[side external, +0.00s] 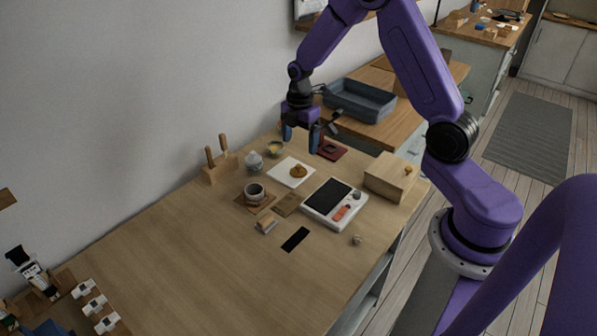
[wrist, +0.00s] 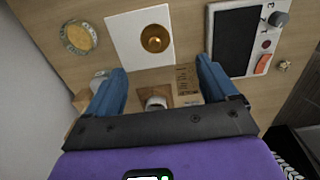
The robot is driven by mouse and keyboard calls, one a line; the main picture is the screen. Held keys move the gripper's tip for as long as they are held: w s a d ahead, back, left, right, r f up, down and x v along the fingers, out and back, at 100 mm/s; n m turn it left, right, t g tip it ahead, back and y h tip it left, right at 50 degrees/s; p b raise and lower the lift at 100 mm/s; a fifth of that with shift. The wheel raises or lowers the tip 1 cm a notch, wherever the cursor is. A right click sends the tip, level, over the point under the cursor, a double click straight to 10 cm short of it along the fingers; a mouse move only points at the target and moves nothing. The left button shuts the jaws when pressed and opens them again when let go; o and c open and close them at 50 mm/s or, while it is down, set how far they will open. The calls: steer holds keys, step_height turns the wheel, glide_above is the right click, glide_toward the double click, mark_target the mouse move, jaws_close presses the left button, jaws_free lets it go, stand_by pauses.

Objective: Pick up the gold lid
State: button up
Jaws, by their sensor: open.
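The gold lid (side external: 298,171) is small and round with a raised knob. It rests on a white square tile (side external: 283,175) on the wooden table. In the wrist view the lid (wrist: 155,38) lies on the white tile (wrist: 122,24), beyond the fingertips in the picture. My gripper (side external: 301,137) points down above the table, behind the tile in the side view.
A lidded grey jar (side external: 254,161) and a bowl with yellow contents (side external: 275,149) stand left of the tile. A dark cup (side external: 254,192), a white device with a black panel (side external: 334,205) and a wooden box (side external: 390,177) are nearby.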

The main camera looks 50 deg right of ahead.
glide_above(299, 165)
steer(key=f, duration=0.4)
steer(key=shift+s+a+f, duration=0.2)
steer(key=shift+s+f, duration=0.1)
steer(key=shift+s, duration=0.05)
steer(key=shift+w+d+f, duration=0.1)
steer(key=shift+w+f, duration=0.1)
steer(key=shift+f, duration=1.15)
steer(key=shift+w+d+f, duration=0.1)
steer(key=shift+w+f, duration=0.1)
steer(key=shift+f, duration=1.15)
steer(key=c, duration=1.1)
